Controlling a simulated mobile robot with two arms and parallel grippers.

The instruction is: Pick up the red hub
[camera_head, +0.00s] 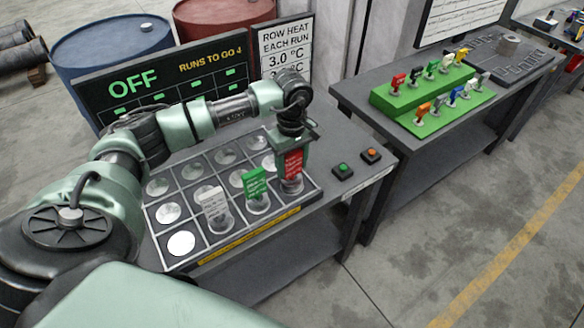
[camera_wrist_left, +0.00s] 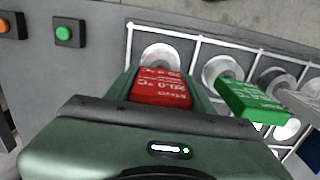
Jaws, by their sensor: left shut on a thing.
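The red hub (camera_head: 293,163) has a flat red tag with white print and sits at the front right cell of the gridded tray (camera_head: 228,241). My left gripper (camera_head: 291,150) comes down over it from above and is shut on it. In the left wrist view the red hub (camera_wrist_left: 161,87) shows between the fingers, with a round metal disc just beyond it. I cannot tell whether the hub is clear of its cell. My right gripper is in neither view.
A green-tagged hub (camera_head: 255,183) and a grey-white one (camera_head: 214,205) stand in the same row. A green button (camera_head: 343,168) and an orange button (camera_head: 371,154) lie to the right. A display (camera_head: 165,83) reading OFF stands behind. A green rack (camera_head: 432,94) holds several coloured pieces on another table.

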